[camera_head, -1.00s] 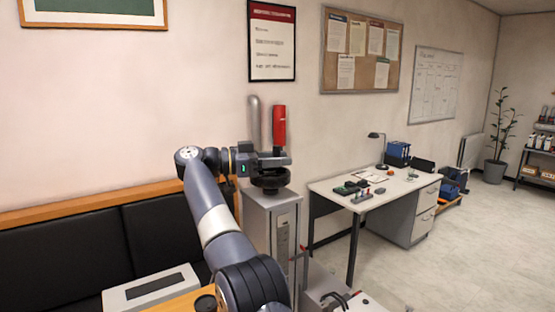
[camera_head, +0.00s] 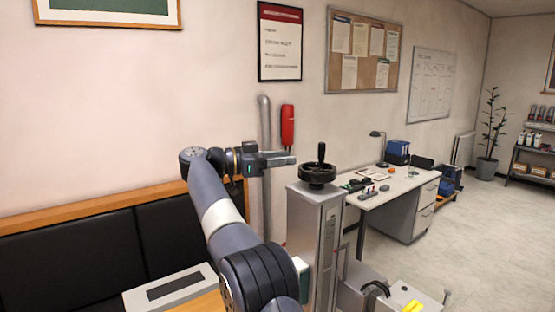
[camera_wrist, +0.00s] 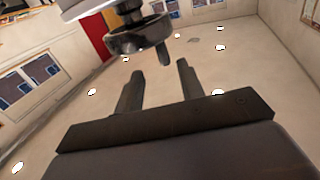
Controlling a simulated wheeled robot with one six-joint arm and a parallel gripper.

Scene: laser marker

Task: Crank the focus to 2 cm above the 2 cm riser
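A black crank wheel (camera_head: 317,178) with an upright knob handle (camera_head: 321,152) sits on top of a grey column (camera_head: 314,235) in the head view. My gripper (camera_head: 292,160) is to the left of the wheel, apart from it, at about the height of its handle. In the wrist view my gripper (camera_wrist: 160,70) has its two fingers spread with nothing between them. The dark rim of the wheel (camera_wrist: 142,40) shows at the top of that view, beyond the fingertips. The riser and the focus height cannot be made out.
A black bench (camera_head: 90,245) stands along the wall at left. A red extinguisher-like object (camera_head: 287,126) and a grey pipe (camera_head: 265,130) are on the wall behind. A desk (camera_head: 410,190) stands behind the column at right. A yellow item (camera_head: 412,306) shows at the bottom edge.

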